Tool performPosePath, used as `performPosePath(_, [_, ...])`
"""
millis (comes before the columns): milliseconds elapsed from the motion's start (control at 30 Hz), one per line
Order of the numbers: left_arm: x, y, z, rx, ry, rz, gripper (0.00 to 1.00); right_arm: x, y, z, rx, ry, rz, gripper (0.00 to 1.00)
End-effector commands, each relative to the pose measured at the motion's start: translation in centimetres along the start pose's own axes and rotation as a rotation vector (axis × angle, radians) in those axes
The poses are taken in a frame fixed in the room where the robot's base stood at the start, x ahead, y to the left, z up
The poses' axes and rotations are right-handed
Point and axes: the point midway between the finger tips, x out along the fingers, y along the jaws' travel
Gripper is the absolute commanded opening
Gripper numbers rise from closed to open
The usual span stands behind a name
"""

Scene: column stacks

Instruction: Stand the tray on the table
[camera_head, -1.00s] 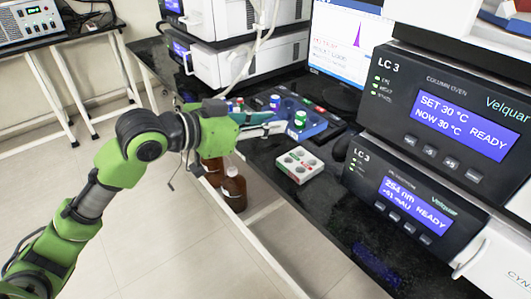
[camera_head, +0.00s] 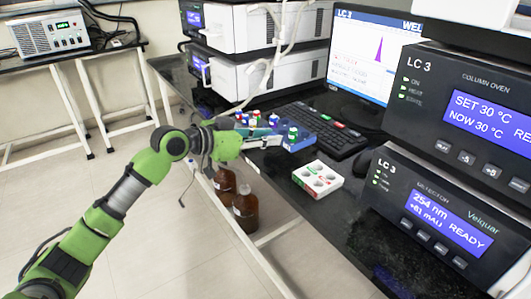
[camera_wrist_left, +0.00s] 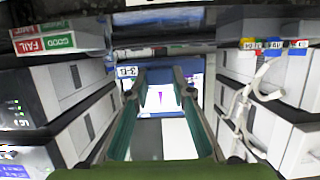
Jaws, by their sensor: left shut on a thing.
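The tray (camera_head: 303,144) is blue and holds small vials with coloured caps, one of them green. It is in the middle of the head view, in front of the keyboard. My left gripper (camera_head: 262,139) reaches in from the left with teal fingers and is shut on the tray's near side. I cannot tell whether the tray touches the black table (camera_head: 281,205). My right gripper is not in view.
The keyboard (camera_head: 331,128) and monitor (camera_head: 372,50) are behind. Brown bottles (camera_head: 245,208) stand below the table's front edge. Instruments (camera_head: 440,205) fill the right side.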

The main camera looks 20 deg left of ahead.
Motion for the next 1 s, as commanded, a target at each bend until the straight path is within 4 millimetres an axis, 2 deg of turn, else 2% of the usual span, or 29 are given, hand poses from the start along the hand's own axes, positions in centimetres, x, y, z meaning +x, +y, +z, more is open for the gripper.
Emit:
performPosePath(167, [0.5, -0.8, 0.8, 0.000, 0.002, 0.000, 0.00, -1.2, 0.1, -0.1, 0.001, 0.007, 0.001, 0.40])
performPosePath(367, [1.4, -1.1, 3.1, -0.001, 0.001, 0.002, 0.00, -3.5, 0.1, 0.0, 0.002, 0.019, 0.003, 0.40])
performPosePath(500, [1.7, -1.2, 4.2, -0.001, 0.001, 0.001, 0.00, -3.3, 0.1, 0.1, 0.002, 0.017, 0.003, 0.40])
performPosePath(867, [1.8, -1.2, 4.5, 0.000, 0.001, 0.001, 0.00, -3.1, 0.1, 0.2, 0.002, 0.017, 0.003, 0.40])
performPosePath(900, [1.8, -1.2, 4.5, 0.000, 0.000, 0.001, 0.27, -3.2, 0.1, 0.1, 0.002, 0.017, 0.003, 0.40])
performPosePath(933, [1.7, -1.2, 4.5, 0.000, 0.000, 0.001, 0.35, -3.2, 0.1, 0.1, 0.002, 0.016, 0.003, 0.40])
performPosePath(1000, [1.7, -1.2, 4.5, 0.000, 0.000, 0.001, 0.39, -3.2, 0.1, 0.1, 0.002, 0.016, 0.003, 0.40])
